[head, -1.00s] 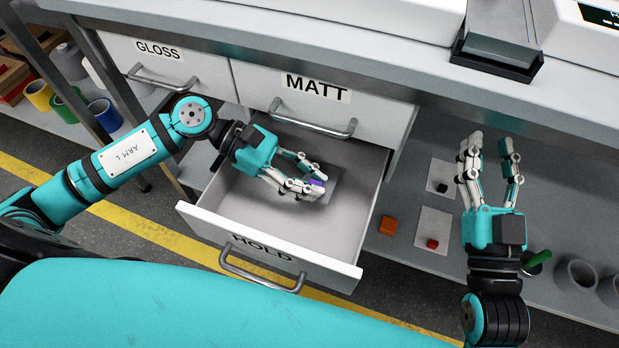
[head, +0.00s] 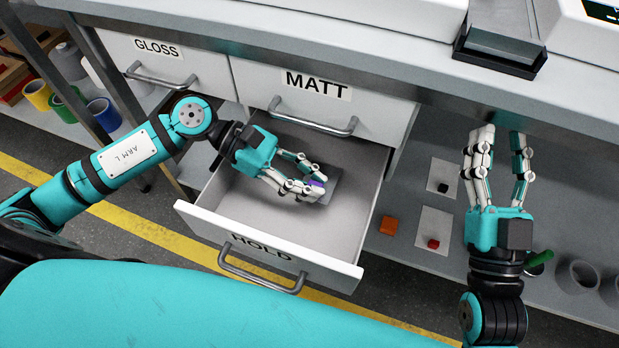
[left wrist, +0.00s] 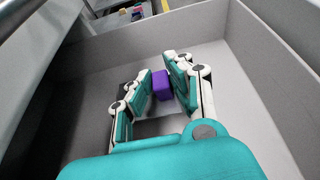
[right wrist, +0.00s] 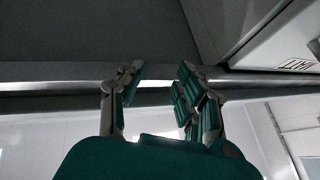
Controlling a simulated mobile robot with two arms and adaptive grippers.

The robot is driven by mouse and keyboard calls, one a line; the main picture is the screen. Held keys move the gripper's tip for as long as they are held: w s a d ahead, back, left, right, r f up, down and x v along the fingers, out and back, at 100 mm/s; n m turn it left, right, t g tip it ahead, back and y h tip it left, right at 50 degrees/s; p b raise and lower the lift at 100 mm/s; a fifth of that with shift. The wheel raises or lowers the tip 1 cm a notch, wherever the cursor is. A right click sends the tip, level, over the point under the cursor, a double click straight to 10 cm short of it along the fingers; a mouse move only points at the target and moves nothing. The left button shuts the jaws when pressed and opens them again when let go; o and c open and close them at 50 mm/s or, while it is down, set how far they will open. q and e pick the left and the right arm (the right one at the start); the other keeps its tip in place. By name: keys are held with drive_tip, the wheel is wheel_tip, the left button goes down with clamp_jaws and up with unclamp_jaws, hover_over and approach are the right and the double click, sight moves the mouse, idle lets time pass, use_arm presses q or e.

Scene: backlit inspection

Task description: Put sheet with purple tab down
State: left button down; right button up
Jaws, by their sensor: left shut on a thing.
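My left gripper (head: 318,188) is inside the open HOLD drawer (head: 225,211), shut on the purple tab (head: 317,183) of a grey sheet (head: 330,187). The sheet is at or close above the drawer floor; I cannot tell whether it touches. Fingers hide part of it. In the left wrist view the purple tab (left wrist: 161,85) shows between the fingertips, with the sheet (left wrist: 160,125) below it. My right gripper (head: 505,138) is open and empty, to the right of the drawer, in front of the bench edge. In the right wrist view its fingers (right wrist: 158,72) stand apart.
Shut drawers labelled GLOSS (head: 165,70) and MATT (head: 330,105) are above. The drawer's front left floor is bare.

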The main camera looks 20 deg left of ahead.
use_arm(q)
drive_tip(key=shift+f+b, duration=0.3)
drive_tip(key=shift+b, duration=0.05)
drive_tip(key=c, duration=1.2)
unclamp_jaws()
drive_tip(key=shift+c, duration=0.2)
use_arm(e)
drive_tip(key=s+r+t, duration=0.1)
drive_tip(key=r+y, duration=0.1)
drive_tip(key=shift+s+r+t, duration=0.3)
drive_tip(key=shift+s+t, duration=0.1)
use_arm(q)
drive_tip(key=shift+r+p, duration=0.7)
drive_tip(key=shift+p, duration=0.05)
drive_tip(key=shift+a+r, duration=0.15)
drive_tip(key=shift+a, duration=0.5)
drive_tip(key=p+v, duration=0.1)
drive_tip(key=v, duration=0.9)
drive_tip(key=shift+a+r, duration=0.2)
drive_tip(key=shift+a, duration=0.05)
use_arm(e)
drive_tip(key=w+f+g+h, duration=0.3)
drive_tip(key=f+g, duration=0.4)
drive_tip(key=f, duration=0.4)
drive_tip(key=shift+w+d+f+g, duration=0.2)
drive_tip(key=shift+w+d+g, duration=0.1)
drive_tip(key=shift+w+d, duration=0.1)
use_arm(q)
drive_tip(key=shift+w, duration=0.1)
